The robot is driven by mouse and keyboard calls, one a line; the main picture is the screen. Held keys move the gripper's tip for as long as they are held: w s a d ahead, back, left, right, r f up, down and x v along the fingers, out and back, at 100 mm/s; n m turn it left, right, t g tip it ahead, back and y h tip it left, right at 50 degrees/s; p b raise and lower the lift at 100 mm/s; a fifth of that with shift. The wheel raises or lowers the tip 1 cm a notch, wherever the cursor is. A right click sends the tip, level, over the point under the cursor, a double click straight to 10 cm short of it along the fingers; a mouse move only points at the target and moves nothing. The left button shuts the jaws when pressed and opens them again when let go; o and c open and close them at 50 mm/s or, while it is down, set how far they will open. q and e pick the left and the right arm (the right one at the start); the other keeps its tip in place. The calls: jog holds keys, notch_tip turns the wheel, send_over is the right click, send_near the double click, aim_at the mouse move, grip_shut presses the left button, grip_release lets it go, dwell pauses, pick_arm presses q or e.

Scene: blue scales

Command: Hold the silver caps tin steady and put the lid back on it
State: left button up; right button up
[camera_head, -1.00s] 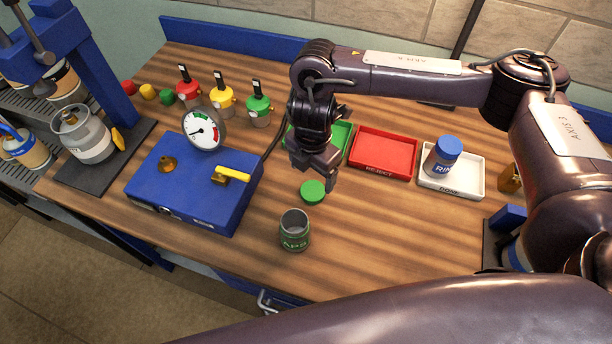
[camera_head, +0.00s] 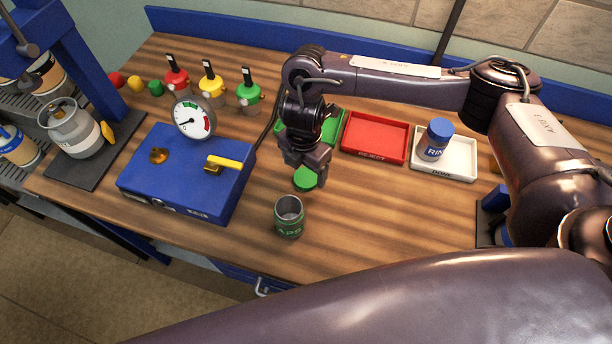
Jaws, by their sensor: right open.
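The caps tin (camera_head: 289,218) is a silver can with a green label, standing upright and open near the front of the wooden bench. Its green lid (camera_head: 304,180) lies flat on the bench just behind it, apart from it. My right gripper (camera_head: 309,170) points down over the lid, open, with its fingers close to the lid and covering its back part. Whether the fingers touch the lid is hidden. My left gripper is out of view, and nothing holds the tin.
A blue gauge box (camera_head: 180,190) with a yellow lever stands left of the tin. Green, red (camera_head: 375,157) and white (camera_head: 461,178) trays line the back; the white one holds a blue-capped jar (camera_head: 434,143). Bench right of the tin is clear. The front edge is near.

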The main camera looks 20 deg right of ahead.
aim_at(305, 178)
notch_tip(305, 178, down, 4)
jog(key=shift+r, duration=0.1)
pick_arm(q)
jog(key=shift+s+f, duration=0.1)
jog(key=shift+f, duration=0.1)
pick_arm(e)
jog(key=c, duration=1.1)
jog(key=shift+o, duration=0.2)
jog(key=shift+r, duration=0.15)
jog(key=shift+w+r, duration=0.1)
jog(key=shift+r, duration=0.15)
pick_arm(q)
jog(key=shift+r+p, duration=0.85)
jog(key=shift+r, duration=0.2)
pick_arm(e)
notch_tip(305, 178, up, 19)
jog(key=shift+r, duration=0.1)
